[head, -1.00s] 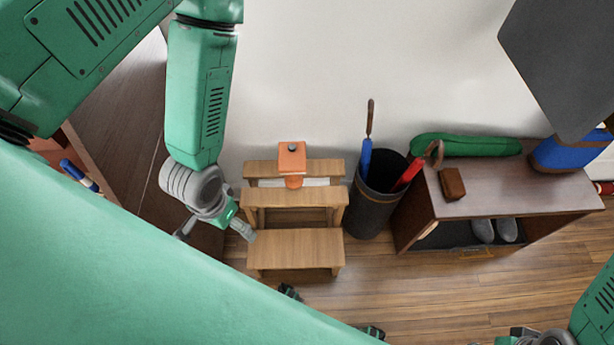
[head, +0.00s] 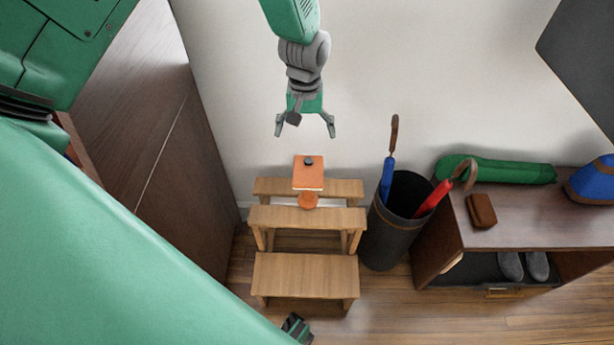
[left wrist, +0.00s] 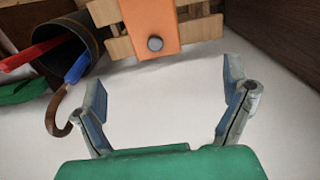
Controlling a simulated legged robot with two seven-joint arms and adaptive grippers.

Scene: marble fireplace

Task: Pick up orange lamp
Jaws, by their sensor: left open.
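The orange lamp (head: 308,174) has a square shade with a dark knob on top and a round orange base. It stands on the upper part of a wooden step stool (head: 305,275). My left gripper (head: 304,130) is open and empty, above the lamp in the head view and apart from it. In the left wrist view the lamp (left wrist: 150,22) lies beyond the open fingers (left wrist: 166,105), at the top middle, with its knob towards the camera.
A dark bin (head: 394,226) with a blue umbrella (head: 387,180) and a red umbrella (head: 432,198) stands right of the stool. A bench (head: 520,215) with a green roll and brown box is farther right. A dark wooden cabinet (head: 170,150) stands left. White wall is behind.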

